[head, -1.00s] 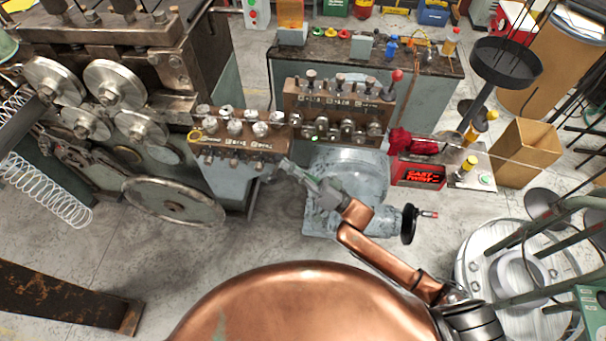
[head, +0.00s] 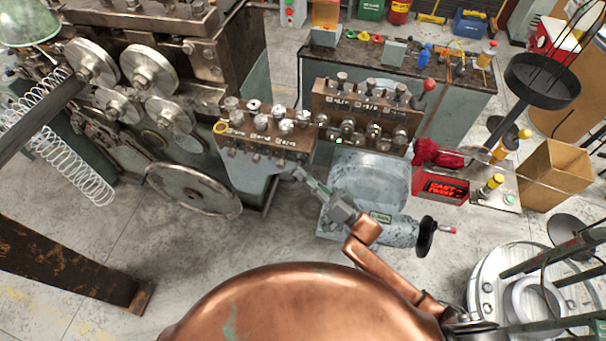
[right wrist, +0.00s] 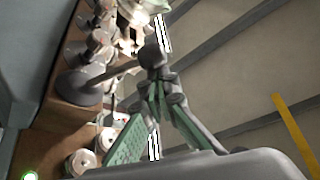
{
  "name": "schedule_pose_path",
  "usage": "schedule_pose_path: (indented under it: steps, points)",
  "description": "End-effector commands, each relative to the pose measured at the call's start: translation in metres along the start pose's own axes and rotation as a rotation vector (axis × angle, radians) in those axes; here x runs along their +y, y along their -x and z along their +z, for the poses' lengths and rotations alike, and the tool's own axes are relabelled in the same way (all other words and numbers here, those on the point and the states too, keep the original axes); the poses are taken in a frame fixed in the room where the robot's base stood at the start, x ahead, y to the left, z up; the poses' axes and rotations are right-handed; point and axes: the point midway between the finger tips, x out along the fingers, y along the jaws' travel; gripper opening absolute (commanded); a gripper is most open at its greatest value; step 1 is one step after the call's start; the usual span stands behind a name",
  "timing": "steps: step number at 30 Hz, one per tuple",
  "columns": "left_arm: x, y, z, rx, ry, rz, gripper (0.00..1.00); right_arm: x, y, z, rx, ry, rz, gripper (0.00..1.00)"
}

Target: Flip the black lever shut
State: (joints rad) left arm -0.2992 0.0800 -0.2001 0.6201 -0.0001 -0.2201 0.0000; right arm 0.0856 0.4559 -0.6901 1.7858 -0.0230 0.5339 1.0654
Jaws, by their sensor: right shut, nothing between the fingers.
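A dark lever with a round black knob (right wrist: 151,57) shows in the right wrist view, its arm running left to a round pivot on the brown plate. The knob appears at the tips of my right gripper (right wrist: 158,85); I cannot tell whether they touch. In the head view my right gripper (head: 299,174) is shut and empty, beside the lower right of the left roller block (head: 262,130). I cannot make out the black lever clearly in the head view. My left gripper is not in view.
A second roller block (head: 362,108) with a red-knobbed lever (head: 428,88) stands to the right. A red display box (head: 443,190) is further right. A large coiler with wheels (head: 160,120) stands at the left. A handwheel (head: 426,237) sits near my right forearm.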

Motion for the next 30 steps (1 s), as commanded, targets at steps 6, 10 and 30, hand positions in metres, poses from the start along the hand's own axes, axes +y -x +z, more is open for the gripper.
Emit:
schedule_pose_path:
  steps: [6, 10, 30]
  points:
    - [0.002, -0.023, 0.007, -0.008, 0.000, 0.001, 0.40, 0.005, 0.009, 0.015, -0.003, 0.094, -0.055, 0.00]
    - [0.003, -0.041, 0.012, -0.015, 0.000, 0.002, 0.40, 0.008, 0.014, 0.026, -0.004, 0.181, -0.106, 0.00]
    - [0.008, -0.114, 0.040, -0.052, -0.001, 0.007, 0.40, 0.029, 0.035, 0.061, -0.002, 0.605, -0.355, 0.00]
